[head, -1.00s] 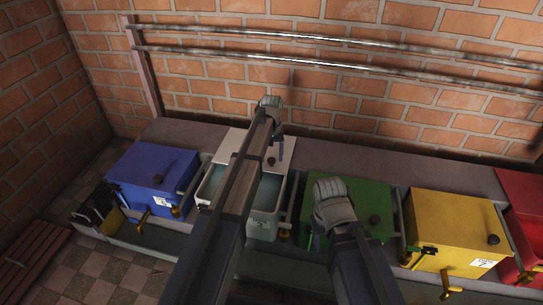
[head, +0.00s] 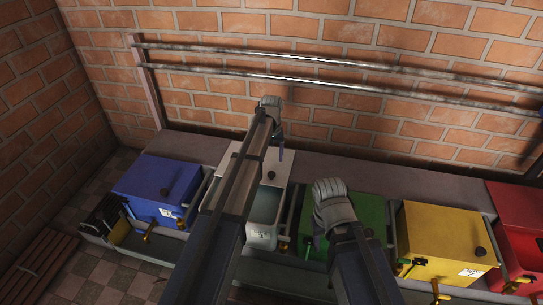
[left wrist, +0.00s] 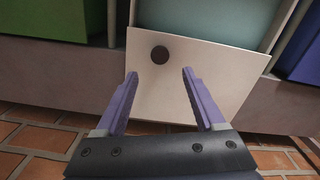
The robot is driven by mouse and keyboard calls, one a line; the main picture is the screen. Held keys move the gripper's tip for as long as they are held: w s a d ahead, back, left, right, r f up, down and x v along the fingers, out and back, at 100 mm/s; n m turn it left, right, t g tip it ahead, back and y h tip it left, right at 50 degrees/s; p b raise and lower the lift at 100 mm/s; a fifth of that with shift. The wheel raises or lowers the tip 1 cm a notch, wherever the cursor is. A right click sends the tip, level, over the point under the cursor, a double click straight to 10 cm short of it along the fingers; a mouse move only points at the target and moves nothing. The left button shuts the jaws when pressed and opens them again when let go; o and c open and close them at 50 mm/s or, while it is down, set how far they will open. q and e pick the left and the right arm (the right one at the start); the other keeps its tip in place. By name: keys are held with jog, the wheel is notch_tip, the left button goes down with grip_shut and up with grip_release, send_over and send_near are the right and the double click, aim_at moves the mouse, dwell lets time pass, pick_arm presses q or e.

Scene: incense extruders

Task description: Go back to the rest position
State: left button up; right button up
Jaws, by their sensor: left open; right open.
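My left gripper (head: 281,150) hangs at the end of my long left arm, over the white box (head: 238,165) in the head view. In the left wrist view its two purple fingers (left wrist: 160,76) are apart with nothing between them. They are over the white lid (left wrist: 150,105), which has a dark round knob (left wrist: 159,55). Whether the fingers touch the lid is unclear. My right arm reaches up in front of the green box (head: 372,215). Its grey ridged joint shows, but I see no right fingers.
A blue box (head: 150,185), a yellow box (head: 440,235) and a red box (head: 515,205) stand in the row on a grey bench. Two metal pipes (head: 330,80) run along the brick wall behind. A slatted wooden piece (head: 40,262) lies on the tiled floor at left.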

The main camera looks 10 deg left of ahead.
pick_arm(q)
jog(key=s+d+r+m+p, duration=0.2)
jog(key=s+d+r+p, duration=0.1)
jog(key=s, duration=0.8)
jog(key=s+d+r+m+y+p, duration=0.1)
jog(key=s+d+r+m+p, duration=0.2)
jog(key=s, duration=0.9)
jog(key=s+d+r+m+p, duration=0.2)
jog(key=s+d+r, duration=0.15)
jog(key=s, duration=0.75)
notch_tip(320, 180, up, 36)
jog(key=w+p, duration=0.1)
jog(key=p, duration=3.6)
jog(key=shift+w+d+n, duration=0.2)
jog(key=shift+w+n, duration=0.1)
